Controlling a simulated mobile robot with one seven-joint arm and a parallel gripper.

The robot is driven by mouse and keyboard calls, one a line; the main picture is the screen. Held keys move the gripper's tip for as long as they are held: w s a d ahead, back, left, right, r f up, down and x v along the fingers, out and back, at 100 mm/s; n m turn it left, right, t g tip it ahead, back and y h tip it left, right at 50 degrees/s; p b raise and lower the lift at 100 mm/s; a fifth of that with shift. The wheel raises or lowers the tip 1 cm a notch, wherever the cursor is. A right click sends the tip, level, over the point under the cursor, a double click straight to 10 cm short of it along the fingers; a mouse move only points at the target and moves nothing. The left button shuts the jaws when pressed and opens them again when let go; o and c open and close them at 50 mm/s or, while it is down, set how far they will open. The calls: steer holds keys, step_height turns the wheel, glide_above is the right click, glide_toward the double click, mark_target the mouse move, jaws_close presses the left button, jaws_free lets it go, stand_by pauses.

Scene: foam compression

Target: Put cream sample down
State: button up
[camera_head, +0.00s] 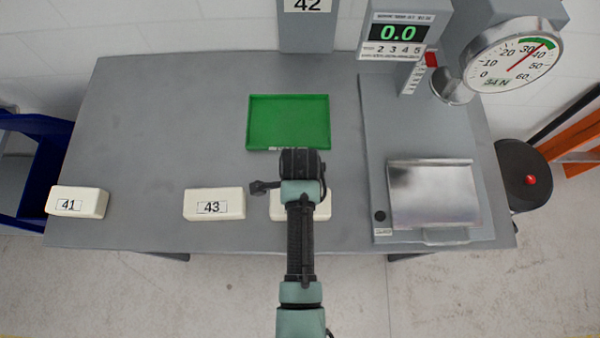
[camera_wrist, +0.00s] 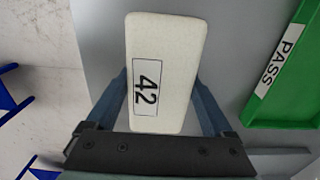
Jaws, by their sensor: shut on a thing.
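The cream sample labelled 42 (camera_wrist: 163,60) is between the two fingers of my gripper (camera_wrist: 163,100) in the wrist view. My gripper is shut on its sides. In the head view my arm hides much of this sample (camera_head: 322,208), and its parts show on both sides of the arm, over the front of the table. I cannot tell whether it touches the table top (camera_head: 180,120). The green tray (camera_head: 289,148) lies behind it, and its PASS label shows in the wrist view (camera_wrist: 277,70).
Cream blocks 41 (camera_head: 77,202) and 43 (camera_head: 214,204) stand to the left along the front edge. The tester's metal plate (camera_head: 433,194) is on the right, with a display reading 0.0 (camera_head: 398,33) and a dial (camera_head: 514,55) behind. Table space left of the tray is clear.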

steer(key=o, duration=1)
steer(key=shift+f, duration=0.1)
steer(key=shift+o, duration=0.2)
step_height(320, 180, up, 12)
steer(key=w+r+n+t, duration=0.5)
steer(key=w+r+t, duration=0.3)
steer(key=w+r, duration=0.6)
steer(key=w+r+n+t, duration=0.2)
steer(key=r+t, duration=0.1)
steer(key=r, duration=0.6)
steer(key=w+r+n+t, duration=0.2)
steer(key=r+t, duration=0.1)
steer(key=r, duration=0.5)
step_height(320, 180, up, 17)
steer(key=s+n+t, duration=0.3)
steer(key=n+t, duration=0.1)
steer(key=t, duration=0.2)
steer(key=s+r+n+t, duration=0.5)
steer(key=s+r+t, duration=0.2)
steer(key=s+r, duration=0.4)
step_height(320, 180, up, 5)
steer(key=shift+f, duration=0.2)
